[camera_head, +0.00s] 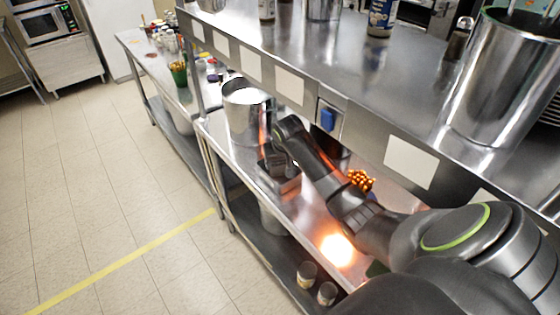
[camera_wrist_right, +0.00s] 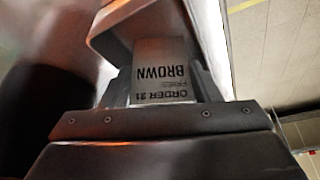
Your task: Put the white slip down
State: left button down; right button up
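The white slip (camera_wrist_right: 163,72) shows in the right wrist view, printed upside down with "BROWN" and "ORDER 21". It sits between the fingers of my right gripper (camera_wrist_right: 163,88), which appear closed on it. In the head view my right gripper (camera_head: 278,168) is over the lower steel counter, just in front of a large steel pot; the slip cannot be made out there. My left gripper is not in view.
The steel pot (camera_head: 245,112) stands close behind the gripper. An overhead shelf (camera_head: 300,62) with blank white cards on its edge runs above the counter. Orange-brown round items (camera_head: 360,180) lie near my forearm. The counter (camera_head: 310,205) has a bright glare patch.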

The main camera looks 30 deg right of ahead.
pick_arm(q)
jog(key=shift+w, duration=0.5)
pick_arm(e)
jog(key=o, duration=0.4)
jog(key=shift+s, duration=0.1)
jog(key=shift+r, duration=0.45)
pick_arm(q)
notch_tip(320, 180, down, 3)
jog(key=b, duration=0.3)
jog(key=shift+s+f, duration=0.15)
pick_arm(e)
jog(key=s+a+r, duration=0.1)
jog(key=s, duration=0.3)
jog(key=s+a+r, duration=0.1)
jog(key=s+a, duration=0.1)
jog(key=s, duration=0.2)
jog(key=s+a+r, duration=0.1)
jog(key=s+r, duration=0.1)
jog(key=s, duration=0.3)
jog(key=shift+s+a, duration=0.1)
jog(key=shift+a, duration=0.1)
jog(key=shift+a, duration=0.1)
